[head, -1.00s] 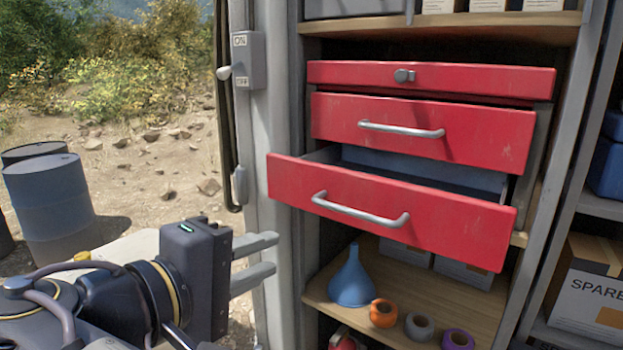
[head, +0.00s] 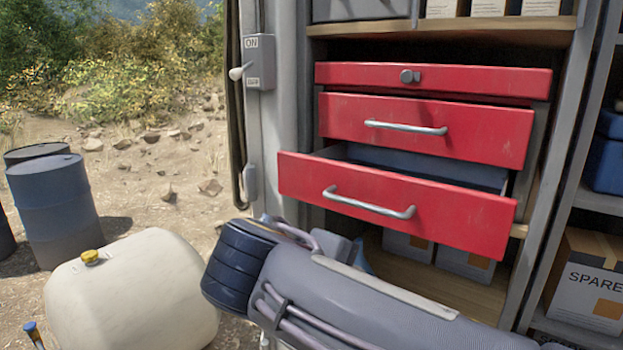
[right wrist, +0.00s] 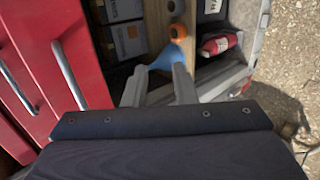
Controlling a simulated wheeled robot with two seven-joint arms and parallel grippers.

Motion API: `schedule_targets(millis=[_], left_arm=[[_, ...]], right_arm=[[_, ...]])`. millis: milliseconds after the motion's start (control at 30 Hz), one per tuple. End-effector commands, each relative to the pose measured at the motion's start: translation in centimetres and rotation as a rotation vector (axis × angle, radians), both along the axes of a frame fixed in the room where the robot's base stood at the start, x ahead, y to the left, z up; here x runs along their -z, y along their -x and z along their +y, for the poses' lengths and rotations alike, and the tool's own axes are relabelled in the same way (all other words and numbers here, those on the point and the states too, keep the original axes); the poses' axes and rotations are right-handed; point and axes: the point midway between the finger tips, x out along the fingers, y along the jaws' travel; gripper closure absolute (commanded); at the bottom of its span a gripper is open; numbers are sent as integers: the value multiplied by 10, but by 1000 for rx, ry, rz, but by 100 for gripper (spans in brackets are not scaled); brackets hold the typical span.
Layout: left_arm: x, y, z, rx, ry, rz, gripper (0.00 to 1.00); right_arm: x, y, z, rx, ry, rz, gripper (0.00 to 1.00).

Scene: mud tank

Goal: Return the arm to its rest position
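One of my arms (head: 360,305) crosses the bottom of the head view from the lower right. Its dark ringed joint (head: 238,272) is beside the cream tank. No gripper fingers show clearly in the head view. My left gripper is not in view.
The lower red drawer (head: 450,205) stands pulled out, above my arm. A cream tank (head: 130,295) and blue barrel (head: 55,205) stand at the left. A red canister (right wrist: 218,44) shows in the right wrist view. A spares carton (head: 590,285) is at the right.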

Motion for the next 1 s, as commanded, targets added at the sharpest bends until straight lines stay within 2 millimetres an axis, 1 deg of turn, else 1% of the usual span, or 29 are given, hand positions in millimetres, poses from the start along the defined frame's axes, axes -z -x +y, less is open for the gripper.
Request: schedule_targets(millis=[33,67,100,167,200,267,300,367,400,500,600,633,700,800,1000], left_arm=[[0,0,0,0,0,0,100],[0,0,0,0,0,0,100],[0,0,0,0,0,0,100],[0,0,0,0,0,0,100],[0,0,0,0,0,0,100],[0,0,0,0,0,0,100],[0,0,0,0,0,0,100],[0,0,0,0,0,0,100],[0,0,0,0,0,0,100],[0,0,0,0,0,0,100],[0,0,0,0,0,0,100],[0,0,0,0,0,0,100],[0,0,0,0,0,0,100],[0,0,0,0,0,0,100],[0,0,0,0,0,0,100]], right_arm=[[14,-3,-23,23,-56,52,75],[24,-4,-36,35,-93,84,75],[39,-2,-54,53,-155,131,75],[64,6,-85,90,-273,204,75],[82,15,-104,119,-365,247,75],[106,34,-128,169,-509,296,75],[120,48,-140,204,-606,316,75],[138,72,-153,262,-750,328,75],[148,88,-159,304,-844,325,75],[169,124,-165,413,-1056,282,75],[184,150,-163,517,-1223,207,75],[187,156,-162,545,-1261,184,75],[195,165,-159,599,-1333,132,75],[202,173,-156,652,-1394,80,75],[205,175,-154,677,-1423,54,75]])
